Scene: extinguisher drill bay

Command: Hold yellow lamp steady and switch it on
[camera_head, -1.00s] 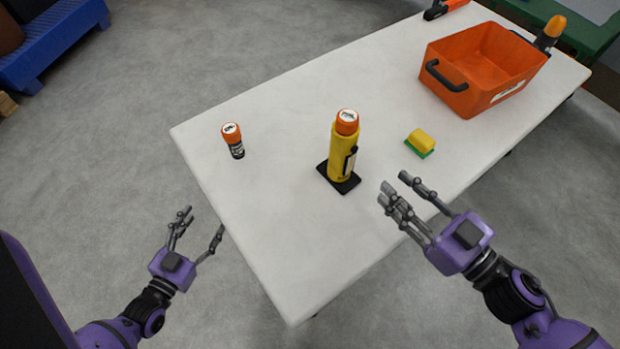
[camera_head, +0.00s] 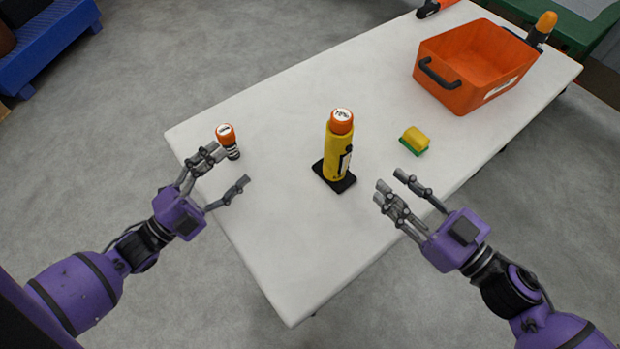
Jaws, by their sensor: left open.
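The yellow lamp (camera_head: 337,155) stands upright on a black base plate (camera_head: 334,177) near the middle of the white table. It has an orange cap with a white labelled top and a dark clip on its right side. My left gripper (camera_head: 228,172) is open and empty, left of the lamp, its fingers over the table's left edge and close to a small orange-capped bottle. My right gripper (camera_head: 396,187) is open and empty, to the right of the lamp and apart from it. No finger touches the lamp. Any switch is not clear at this size.
The small orange-capped bottle (camera_head: 228,141) is partly hidden by my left fingers. A yellow and green sponge (camera_head: 414,140) lies right of the lamp. An orange crate (camera_head: 450,91) stands farther back on the white table (camera_head: 290,262). The table's front is clear.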

